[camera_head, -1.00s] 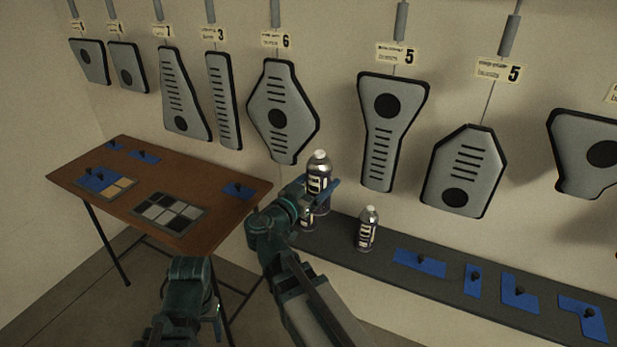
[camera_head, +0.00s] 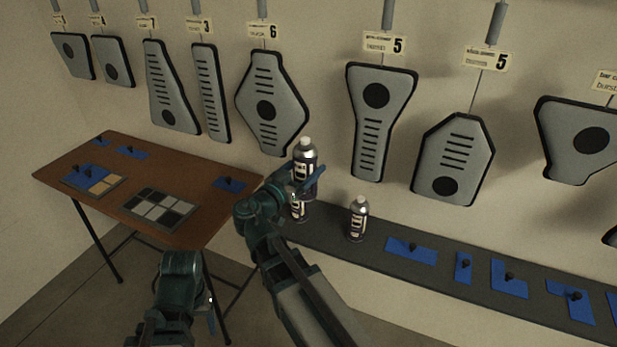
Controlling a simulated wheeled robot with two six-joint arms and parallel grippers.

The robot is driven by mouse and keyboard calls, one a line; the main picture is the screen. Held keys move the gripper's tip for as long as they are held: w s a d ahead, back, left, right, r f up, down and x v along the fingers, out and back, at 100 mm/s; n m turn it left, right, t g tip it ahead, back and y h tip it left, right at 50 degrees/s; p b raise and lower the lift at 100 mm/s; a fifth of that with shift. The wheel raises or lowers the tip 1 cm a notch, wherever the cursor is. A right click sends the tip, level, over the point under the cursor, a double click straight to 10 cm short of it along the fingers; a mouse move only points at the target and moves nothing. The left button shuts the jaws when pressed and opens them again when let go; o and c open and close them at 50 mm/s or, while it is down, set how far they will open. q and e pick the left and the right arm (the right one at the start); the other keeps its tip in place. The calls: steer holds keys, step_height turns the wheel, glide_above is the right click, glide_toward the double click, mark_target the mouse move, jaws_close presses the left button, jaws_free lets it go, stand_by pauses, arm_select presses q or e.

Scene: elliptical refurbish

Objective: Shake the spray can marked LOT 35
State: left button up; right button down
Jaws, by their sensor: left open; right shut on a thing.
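My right gripper (camera_head: 308,178) is shut on a silver and dark spray can (camera_head: 304,154) and holds it roughly upright, above the left end of the grey shelf. A second spray can (camera_head: 299,208) shows behind and below it, partly hidden by my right arm. A third spray can (camera_head: 357,220) stands upright on the shelf to the right. The labels are too small to read, so I cannot tell which can is LOT 35. My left gripper (camera_head: 210,315) is low in front of the brown table, open and apart from the cans; its fingers are mostly hidden.
The brown table (camera_head: 200,174) at the left carries blue pieces with black knobs and a grid of grey swatches (camera_head: 160,207). The dark grey shelf (camera_head: 325,240) runs right along the wall with several blue pieces (camera_head: 410,251). Grey panels (camera_head: 380,120) hang above it.

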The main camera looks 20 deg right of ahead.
steer(key=s, duration=0.3)
steer(key=shift+s+r, duration=0.1)
steer(key=shift+r, duration=0.1)
steer(key=w, duration=1.1)
steer(key=s, duration=1)
steer(key=shift+s+d+f, duration=0.1)
steer(key=shift+s+f, duration=0.1)
steer(key=shift+s, duration=0.2)
steer(key=shift+s+r, duration=0.15)
steer(key=shift+r, duration=0.05)
steer(key=shift+w+f, duration=0.25)
steer(key=shift+w, duration=0.35)
steer(key=shift+s+r, duration=0.1)
